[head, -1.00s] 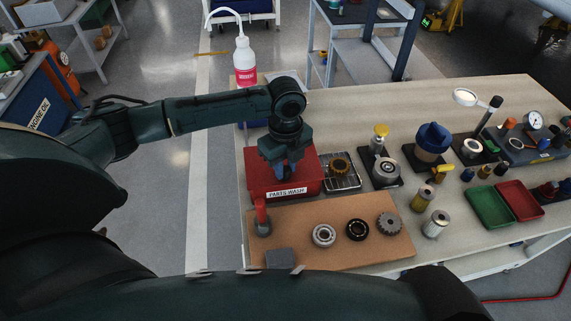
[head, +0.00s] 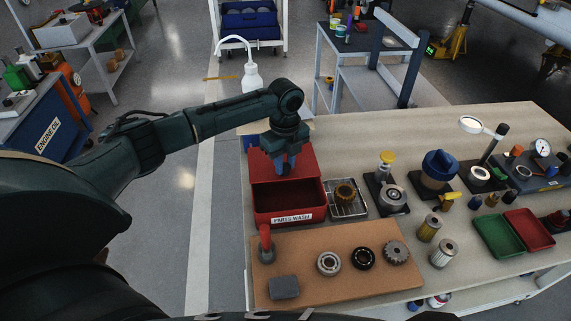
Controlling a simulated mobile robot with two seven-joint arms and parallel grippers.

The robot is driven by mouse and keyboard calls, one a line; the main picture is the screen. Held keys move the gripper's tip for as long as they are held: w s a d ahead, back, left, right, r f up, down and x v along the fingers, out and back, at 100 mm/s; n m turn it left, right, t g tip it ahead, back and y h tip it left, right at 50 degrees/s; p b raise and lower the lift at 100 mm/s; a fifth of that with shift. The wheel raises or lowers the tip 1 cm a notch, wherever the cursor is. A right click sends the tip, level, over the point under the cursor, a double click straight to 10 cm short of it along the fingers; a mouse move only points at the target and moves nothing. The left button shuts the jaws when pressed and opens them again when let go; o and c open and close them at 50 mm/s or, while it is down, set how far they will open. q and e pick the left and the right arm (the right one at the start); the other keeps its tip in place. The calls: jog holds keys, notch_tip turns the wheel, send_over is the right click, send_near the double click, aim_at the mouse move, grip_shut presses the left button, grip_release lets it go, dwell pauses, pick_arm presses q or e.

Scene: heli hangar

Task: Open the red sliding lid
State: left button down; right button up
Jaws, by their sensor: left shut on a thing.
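The red sliding lid (head: 273,183) belongs to the red parts wash box, whose front wall (head: 277,219) carries a "PARTS WASH" label. The lid sits toward the back, and the front part of the box is uncovered, showing a dark interior. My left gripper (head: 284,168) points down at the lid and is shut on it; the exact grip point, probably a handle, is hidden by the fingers. My right gripper is not in view.
A wire rack (head: 347,199) with a brown gear stands right of the box. A brown board (head: 335,265) with bearings and a gear lies in front. A white wash bottle (head: 252,78) stands behind my left arm. A filter (head: 443,252) stands to the right.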

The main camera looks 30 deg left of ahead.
pick_arm(q)
jog(key=c, duration=1.2)
grip_release()
notch_tip(320, 180, up, 13)
